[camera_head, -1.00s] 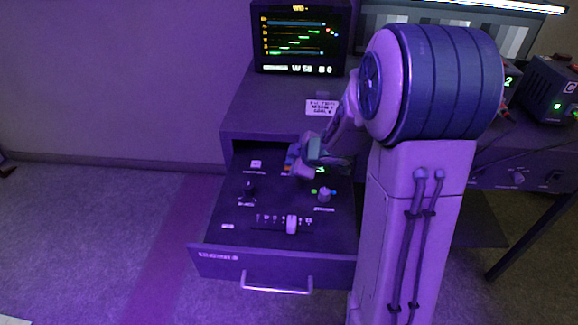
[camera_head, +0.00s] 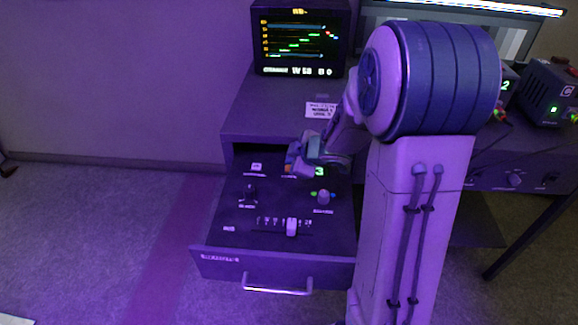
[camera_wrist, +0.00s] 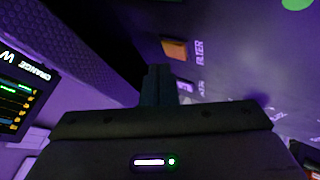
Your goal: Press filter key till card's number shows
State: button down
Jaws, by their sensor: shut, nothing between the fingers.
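The filter key is an orange block (camera_wrist: 175,48) beside the word FILTER in the wrist view; in the head view an orange patch (camera_head: 288,168) shows at the drawer's back. A green digit display (camera_head: 319,171) to its right reads 3. A white card (camera_head: 321,110) lies on the desk top above the drawer; its print is too small to read. My gripper (camera_head: 297,158) is shut and empty over the back of the drawer. In the wrist view its dark fingertips (camera_wrist: 158,72) show close to the orange key, with a visible gap in the picture; contact cannot be told.
The open drawer (camera_head: 215,262) also holds a dark knob (camera_head: 249,192), a round knob (camera_head: 324,197) with coloured dots, and a slider (camera_head: 292,227). A monitor (camera_head: 300,40) stands behind. Powered boxes (camera_head: 552,92) stand at right.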

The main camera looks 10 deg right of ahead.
notch_tip(320, 180, up, 5)
jog(key=p, duration=0.5)
jog(key=shift+p, duration=0.35)
dwell(0.5)
